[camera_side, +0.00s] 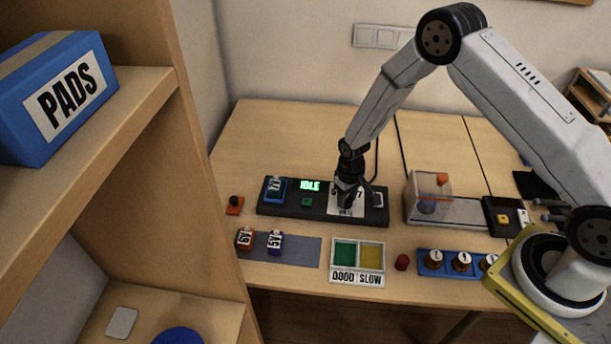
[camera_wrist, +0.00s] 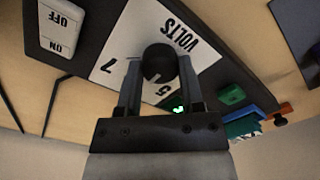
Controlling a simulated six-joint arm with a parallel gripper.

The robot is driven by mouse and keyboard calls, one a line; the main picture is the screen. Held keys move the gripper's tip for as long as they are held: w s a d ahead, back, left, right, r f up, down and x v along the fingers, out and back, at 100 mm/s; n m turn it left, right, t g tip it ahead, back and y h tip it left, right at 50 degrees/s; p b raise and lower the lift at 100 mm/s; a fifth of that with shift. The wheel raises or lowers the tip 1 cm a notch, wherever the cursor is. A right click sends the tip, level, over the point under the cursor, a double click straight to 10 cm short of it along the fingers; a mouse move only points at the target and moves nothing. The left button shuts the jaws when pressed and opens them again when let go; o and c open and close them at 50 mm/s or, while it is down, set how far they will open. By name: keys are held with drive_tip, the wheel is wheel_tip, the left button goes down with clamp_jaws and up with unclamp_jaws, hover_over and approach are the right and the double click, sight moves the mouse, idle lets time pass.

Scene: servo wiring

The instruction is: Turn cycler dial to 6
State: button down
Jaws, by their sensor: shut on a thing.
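The cycler (camera_side: 300,214) is a long dark box on the table, with a green display (camera_side: 309,186) reading IDLE. Its dial (camera_wrist: 158,60) is a round black knob on a white plate (camera_wrist: 135,28) marked VOLTS. The numerals 7 and 5 show on the plate; 6 is not visible. A faint light mark shows at the knob's lower edge, but I cannot tell which numeral it points to. My gripper (camera_wrist: 160,70) is shut on the dial, one finger on each side. In the side view my gripper (camera_side: 346,198) comes down over the plate and hides the dial.
An ON/OFF switch (camera_wrist: 60,25) sits at one end of the cycler. A green button (camera_side: 307,202) and a blue socket (camera_side: 275,190) are at the other. A clear-covered box (camera_side: 428,198) stands right.

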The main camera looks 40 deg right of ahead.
sight(347, 199)
drive_tip(key=shift+c, duration=1.1)
unclamp_jaws()
drive_tip(key=shift+r, duration=3.9)
drive_tip(key=shift+r, duration=0.1)
